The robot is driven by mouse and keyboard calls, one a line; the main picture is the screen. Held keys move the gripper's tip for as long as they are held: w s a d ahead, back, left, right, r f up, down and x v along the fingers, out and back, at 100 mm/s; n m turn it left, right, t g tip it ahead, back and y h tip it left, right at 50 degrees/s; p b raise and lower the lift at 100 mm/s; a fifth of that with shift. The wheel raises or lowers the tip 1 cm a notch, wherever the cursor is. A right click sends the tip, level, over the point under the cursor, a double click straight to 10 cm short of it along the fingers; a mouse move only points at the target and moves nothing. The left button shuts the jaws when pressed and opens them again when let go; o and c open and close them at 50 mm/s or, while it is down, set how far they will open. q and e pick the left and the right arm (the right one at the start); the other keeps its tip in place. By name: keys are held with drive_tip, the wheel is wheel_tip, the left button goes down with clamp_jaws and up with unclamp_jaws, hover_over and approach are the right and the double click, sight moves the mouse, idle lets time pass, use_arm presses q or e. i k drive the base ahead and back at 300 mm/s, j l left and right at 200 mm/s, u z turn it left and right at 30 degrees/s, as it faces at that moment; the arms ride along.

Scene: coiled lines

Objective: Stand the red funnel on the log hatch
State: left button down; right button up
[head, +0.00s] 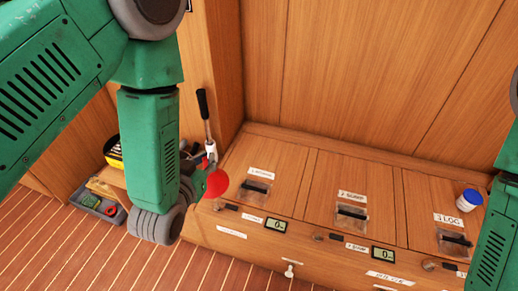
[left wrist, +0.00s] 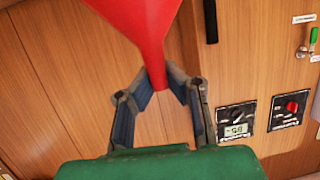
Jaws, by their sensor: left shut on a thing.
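The red funnel (head: 217,184) shows in the head view, just left of the locker top. In the left wrist view the red funnel (left wrist: 142,30) has its wide part up and its narrow spout down between the fingers. My left gripper (left wrist: 160,80) is shut on the spout; in the head view the left gripper (head: 200,170) is partly hidden by my forearm. The log hatch (head: 422,200) is the right-hand lid on the locker, labelled "3 LOG", with a dark recessed handle. My right arm enters at the right edge; its gripper is out of view.
A white jar with a blue lid (head: 469,200) stands on the log hatch near its right side. The sump hatch (head: 340,185) is in the middle. A black-handled lever (head: 204,115) rises behind my left gripper. A grey tray (head: 88,200) lies on the floor at left.

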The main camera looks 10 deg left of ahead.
sight(426, 197)
drive_tip(key=l+z, duration=0.1)
drive_tip(key=l, duration=0.3)
drive_tip(key=i+l+z, duration=0.1)
drive_tip(key=l, duration=0.3)
drive_tip(key=i+l+z, duration=0.1)
drive_tip(key=l, duration=0.3)
drive_tip(key=i+l, duration=0.1)
drive_tip(key=l, duration=0.3)
drive_tip(key=i+l+z, duration=0.15)
drive_tip(key=l, duration=0.25)
drive_tip(key=l+z, duration=0.1)
drive_tip(key=l, duration=0.25)
drive_tip(key=i+l+z, duration=0.1)
drive_tip(key=l, duration=0.3)
drive_tip(key=i, duration=0.1)
